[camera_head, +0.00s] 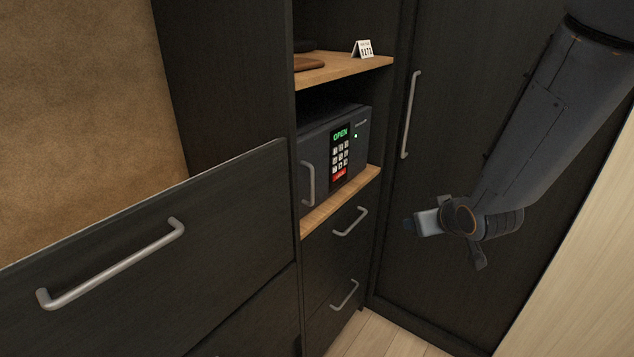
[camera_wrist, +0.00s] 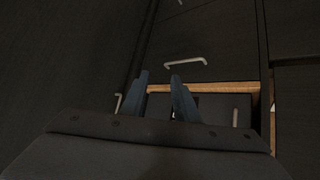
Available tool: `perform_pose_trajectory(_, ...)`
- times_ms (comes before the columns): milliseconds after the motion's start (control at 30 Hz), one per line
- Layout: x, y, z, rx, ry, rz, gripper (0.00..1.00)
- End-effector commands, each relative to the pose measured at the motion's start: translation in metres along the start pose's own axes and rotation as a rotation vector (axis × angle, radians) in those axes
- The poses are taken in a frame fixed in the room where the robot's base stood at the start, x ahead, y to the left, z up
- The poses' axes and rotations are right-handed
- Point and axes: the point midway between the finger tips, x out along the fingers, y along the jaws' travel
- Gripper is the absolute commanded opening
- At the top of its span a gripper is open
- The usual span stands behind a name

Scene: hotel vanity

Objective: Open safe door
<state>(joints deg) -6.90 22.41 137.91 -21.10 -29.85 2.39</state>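The dark grey safe (camera_head: 362,140) stands on a wooden shelf in the cabinet column. Its display (camera_head: 341,134) reads OPEN in green, above a keypad (camera_head: 340,156) with a red key at the bottom. A small green light shows beside it. The safe door looks flush with the body, with a vertical grey handle (camera_head: 308,184) at its left. My gripper (camera_head: 410,226) hangs in front of the tall door, right of the safe and apart from it. In the wrist view, its fingers (camera_wrist: 161,80) are spread and empty; the safe handle (camera_wrist: 235,117) shows beyond them, and part of the safe is hidden.
The wooden shelf (camera_head: 340,201) juts below the safe. Drawers with handles (camera_head: 350,222) lie underneath. A large drawer front (camera_head: 150,265) fills the left foreground. A tall door handle (camera_head: 411,115) stands right of the safe. A small number card (camera_head: 363,48) sits on the upper shelf.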

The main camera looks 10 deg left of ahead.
Motion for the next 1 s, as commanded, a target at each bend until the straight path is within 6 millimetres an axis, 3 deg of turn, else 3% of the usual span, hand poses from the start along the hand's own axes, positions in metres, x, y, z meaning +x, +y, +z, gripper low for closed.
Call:
perform_pose_trajectory(33,0.014,-0.018,-0.013,-0.034,0.075,-0.048,0.28)
perform_pose_trajectory(167,0.033,-0.07,-0.052,-0.102,0.3,-0.194,0.28)
perform_pose_trajectory(300,0.032,-0.124,-0.079,-0.128,0.506,-0.355,0.28)
perform_pose_trajectory(400,0.024,-0.151,-0.088,-0.127,0.614,-0.446,0.28)
perform_pose_trajectory(500,0.017,-0.168,-0.093,-0.121,0.685,-0.51,0.28)
perform_pose_trajectory(667,0.013,-0.18,-0.099,-0.114,0.73,-0.55,0.28)
perform_pose_trajectory(1000,0.04,-0.205,-0.129,-0.115,0.733,-0.551,0.28)
